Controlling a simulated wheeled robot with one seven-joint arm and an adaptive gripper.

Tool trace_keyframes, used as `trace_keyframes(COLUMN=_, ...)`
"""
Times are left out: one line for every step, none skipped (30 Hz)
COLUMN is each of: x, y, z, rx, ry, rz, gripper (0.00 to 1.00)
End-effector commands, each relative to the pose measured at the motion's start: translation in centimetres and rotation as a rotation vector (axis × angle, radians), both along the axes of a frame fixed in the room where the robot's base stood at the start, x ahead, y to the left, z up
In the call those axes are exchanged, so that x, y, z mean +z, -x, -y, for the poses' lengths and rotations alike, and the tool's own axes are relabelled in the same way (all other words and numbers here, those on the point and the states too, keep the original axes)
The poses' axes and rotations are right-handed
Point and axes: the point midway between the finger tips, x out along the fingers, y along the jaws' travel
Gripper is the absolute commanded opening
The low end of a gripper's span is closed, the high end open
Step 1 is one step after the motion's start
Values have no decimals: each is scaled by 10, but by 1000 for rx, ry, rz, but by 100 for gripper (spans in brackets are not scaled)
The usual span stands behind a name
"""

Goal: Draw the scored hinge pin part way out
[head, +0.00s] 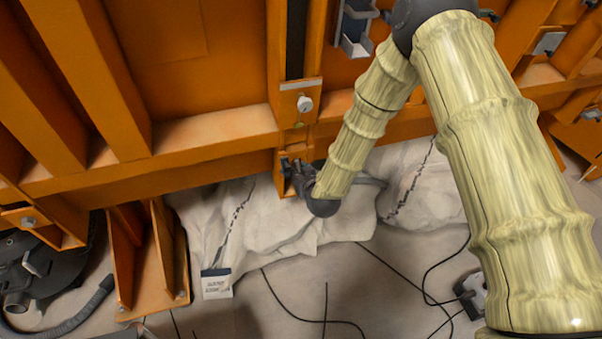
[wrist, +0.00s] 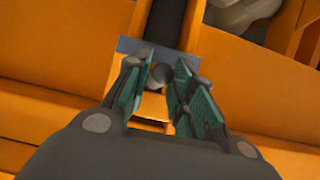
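A grey round pin end (head: 304,103) stands out from an orange bracket under a dark vertical slot in the head view. In the wrist view what looks like the same pin (wrist: 160,75) shows between my fingers, beyond the tips. Scoring on it is too small to make out. My gripper (head: 291,166) is below that bracket in the head view, close to the orange frame. Its teal-padded fingers (wrist: 158,84) stand apart with a gap between them. I cannot see any contact with the pin.
Orange beams (head: 150,155) of the frame surround the gripper. Another pin (head: 28,222) sits in a bracket at the far left. Pale stitched sacks (head: 250,225) lie below, with a white label (head: 216,284). Black cables (head: 325,310) cross the floor. A dark machine with a hose (head: 40,275) stands at left.

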Motion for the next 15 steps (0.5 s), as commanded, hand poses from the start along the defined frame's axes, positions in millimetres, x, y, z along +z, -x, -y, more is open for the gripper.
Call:
trace_keyframes(x=0, y=0, z=0, rx=0, ry=0, rz=0, gripper=24)
trace_keyframes(x=0, y=0, z=0, rx=0, ry=0, rz=0, gripper=19)
trace_keyframes(x=0, y=0, z=0, rx=0, ry=0, rz=0, gripper=12)
trace_keyframes(x=0, y=0, z=0, rx=0, ry=0, rz=0, gripper=6)
trace_keyframes(x=0, y=0, z=0, rx=0, ry=0, rz=0, gripper=1)
trace_keyframes(x=0, y=0, z=0, rx=0, ry=0, rz=0, gripper=0)
trace_keyframes(x=0, y=0, z=0, rx=0, ry=0, rz=0, gripper=0)
trace_keyframes(x=1, y=0, z=0, rx=0, ry=0, rz=1, gripper=0)
trace_keyframes(x=1, y=0, z=0, rx=0, ry=0, rz=1, gripper=0)
trace_keyframes(x=1, y=0, z=0, rx=0, ry=0, rz=1, gripper=0)
trace_keyframes(x=1, y=0, z=0, rx=0, ry=0, rz=1, gripper=0)
trace_keyframes(x=1, y=0, z=0, rx=0, ry=0, rz=1, gripper=0)
trace_keyframes(x=1, y=1, z=0, rx=0, ry=0, rz=1, gripper=0)
trace_keyframes(x=0, y=1, z=0, rx=0, ry=0, rz=1, gripper=0)
trace_keyframes(x=0, y=2, z=1, rx=0, ry=0, rz=1, gripper=0)
